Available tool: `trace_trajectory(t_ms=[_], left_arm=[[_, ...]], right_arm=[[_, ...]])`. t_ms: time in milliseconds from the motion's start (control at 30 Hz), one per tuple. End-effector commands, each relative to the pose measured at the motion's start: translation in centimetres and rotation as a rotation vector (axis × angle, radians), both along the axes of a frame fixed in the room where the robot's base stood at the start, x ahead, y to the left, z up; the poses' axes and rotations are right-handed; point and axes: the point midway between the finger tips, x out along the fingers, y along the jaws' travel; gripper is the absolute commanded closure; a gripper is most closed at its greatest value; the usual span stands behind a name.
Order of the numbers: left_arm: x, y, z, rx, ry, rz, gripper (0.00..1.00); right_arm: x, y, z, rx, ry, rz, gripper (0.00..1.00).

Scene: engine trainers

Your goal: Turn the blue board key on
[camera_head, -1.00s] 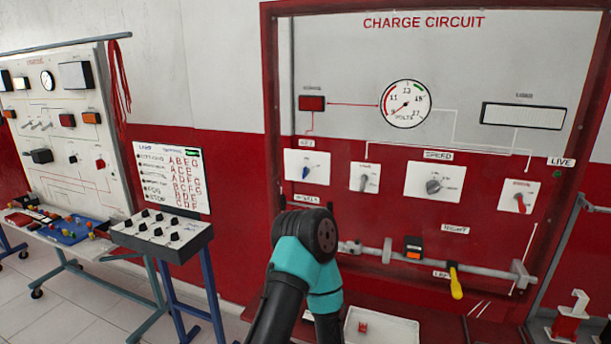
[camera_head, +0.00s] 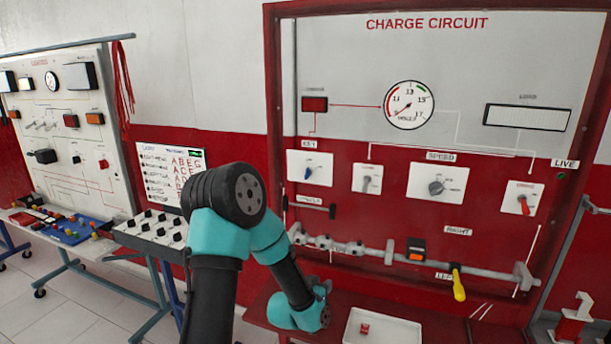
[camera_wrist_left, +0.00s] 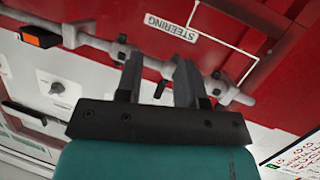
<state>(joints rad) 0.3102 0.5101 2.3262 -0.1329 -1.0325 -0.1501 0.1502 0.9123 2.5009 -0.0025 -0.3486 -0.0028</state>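The blue key (camera_head: 308,173) is a small blue knob on a white plate labelled KEY, at the left of the red charge circuit board (camera_head: 400,155). It is tilted on its plate and nothing touches it. My left arm reaches in from below, and its wrist is low in front of the board, well below the key. In the left wrist view the left gripper (camera_wrist_left: 158,68) has its two fingers apart with nothing held between them. The fingers point toward the board's bar near the STEERING label. I cannot make out the blue key in that view. My right gripper is not in view.
A grey bar (camera_head: 375,252) with a yellow lever (camera_head: 457,284) and an orange-black switch (camera_head: 416,248) crosses the lower board. A white tray (camera_head: 400,328) sits below. Another trainer (camera_head: 60,130) stands left.

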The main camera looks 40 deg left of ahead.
Motion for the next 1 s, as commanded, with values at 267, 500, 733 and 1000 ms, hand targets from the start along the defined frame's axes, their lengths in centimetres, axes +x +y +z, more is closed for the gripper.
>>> trace_trajectory(t_ms=[267,500,733,1000], left_arm=[[-1.2,9.7,18.0,0.248,-0.51,0.187,0.65],[-2.5,11.4,22.3,0.315,-0.632,0.232,0.65],[-2.5,11.4,22.2,0.312,-0.63,0.231,0.65],[-1.2,11.8,22.7,0.312,-0.629,0.231,0.65]], right_arm=[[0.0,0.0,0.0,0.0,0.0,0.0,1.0],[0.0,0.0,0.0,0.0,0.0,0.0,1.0],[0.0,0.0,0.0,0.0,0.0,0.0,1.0],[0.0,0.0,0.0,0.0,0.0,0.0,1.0]])
